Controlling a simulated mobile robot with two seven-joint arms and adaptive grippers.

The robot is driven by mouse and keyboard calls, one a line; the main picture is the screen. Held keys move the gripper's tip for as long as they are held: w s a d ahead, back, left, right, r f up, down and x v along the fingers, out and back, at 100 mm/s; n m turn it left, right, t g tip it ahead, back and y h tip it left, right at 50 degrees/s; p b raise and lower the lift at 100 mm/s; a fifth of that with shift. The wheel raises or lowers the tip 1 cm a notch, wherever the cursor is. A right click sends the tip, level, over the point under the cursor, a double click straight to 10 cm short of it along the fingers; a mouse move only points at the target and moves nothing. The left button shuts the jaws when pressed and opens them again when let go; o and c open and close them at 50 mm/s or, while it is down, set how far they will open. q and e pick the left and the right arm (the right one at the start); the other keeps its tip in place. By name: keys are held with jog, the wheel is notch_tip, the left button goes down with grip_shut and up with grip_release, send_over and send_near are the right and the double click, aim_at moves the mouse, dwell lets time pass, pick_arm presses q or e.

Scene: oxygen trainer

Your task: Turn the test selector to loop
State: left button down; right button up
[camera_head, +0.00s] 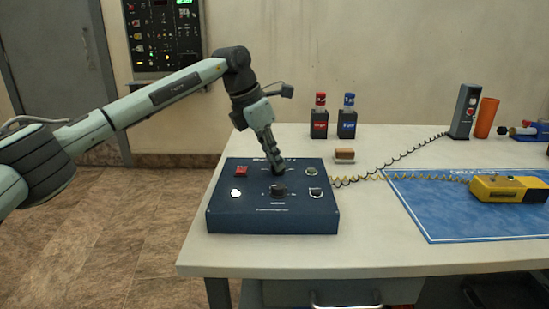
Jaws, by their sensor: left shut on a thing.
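A dark blue control box (274,220) sits at the front left corner of the white table. A black rotary selector knob (278,189) is in the middle of its top, with small markings that I cannot read. My left gripper (277,170) reaches down over the box from behind and is shut at a spot just behind and above this knob. A second control there is hidden by the fingers, so I cannot tell exactly which part it grips. My right gripper is out of view.
A yellow device (508,188) lies on a blue mat (420,213) at right. A coiled cord crosses the table to a grey handset (465,110).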

pick_arm(q)
jog(key=c, duration=1.6)
grip_release()
jog(key=shift+c, duration=0.2)
jog(key=v, duration=1.2)
